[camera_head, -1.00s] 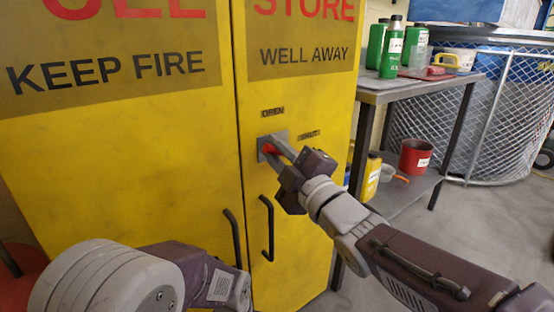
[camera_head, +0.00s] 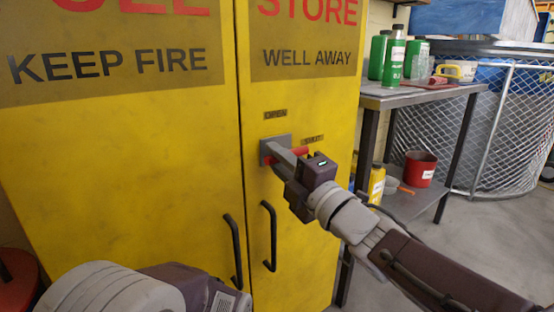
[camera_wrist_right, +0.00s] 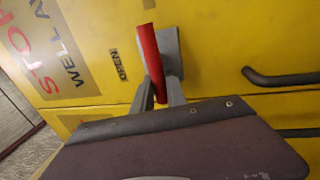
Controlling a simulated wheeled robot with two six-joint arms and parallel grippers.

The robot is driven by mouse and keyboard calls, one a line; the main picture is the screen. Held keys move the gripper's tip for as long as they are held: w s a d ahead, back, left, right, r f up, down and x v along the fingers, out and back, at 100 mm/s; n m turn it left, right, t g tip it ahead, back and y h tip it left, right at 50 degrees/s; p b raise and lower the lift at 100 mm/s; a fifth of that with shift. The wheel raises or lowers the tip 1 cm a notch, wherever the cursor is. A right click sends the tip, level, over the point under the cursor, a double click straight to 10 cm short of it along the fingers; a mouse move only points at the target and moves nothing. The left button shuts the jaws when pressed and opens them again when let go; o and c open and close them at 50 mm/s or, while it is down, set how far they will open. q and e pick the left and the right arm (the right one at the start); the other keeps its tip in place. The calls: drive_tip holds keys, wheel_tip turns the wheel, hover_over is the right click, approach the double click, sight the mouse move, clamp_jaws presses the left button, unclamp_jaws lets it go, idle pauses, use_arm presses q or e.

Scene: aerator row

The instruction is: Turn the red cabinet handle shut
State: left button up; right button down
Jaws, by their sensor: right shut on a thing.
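The red handle (camera_head: 301,151) sits on a grey plate (camera_head: 267,151) on the yellow cabinet's right door. It extends to the right, just below the SHUT label (camera_head: 312,139); the OPEN label (camera_head: 275,115) is above the plate. My right gripper (camera_head: 284,156) is shut on the handle, and its fingers hide part of it. In the right wrist view, the red handle (camera_wrist_right: 147,55) runs between the two fingers (camera_wrist_right: 160,88), with the grey plate (camera_wrist_right: 173,60) behind it. My left arm shows at the bottom left, but its gripper is out of view.
Two black pull handles (camera_head: 269,236) stand lower on the yellow doors. A metal table (camera_head: 400,97) with green bottles (camera_head: 394,58) is to the right, with a red pot (camera_head: 419,168) on its lower shelf. A mesh-sided tank (camera_head: 500,130) stands behind it.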

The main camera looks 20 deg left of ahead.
drive_tip(key=shift+f, duration=0.1)
drive_tip(key=c, duration=1.3)
unclamp_jaws()
drive_tip(key=shift+c, duration=0.2)
drive_tip(key=p+v, duration=0.3)
drive_tip(key=v, duration=0.6)
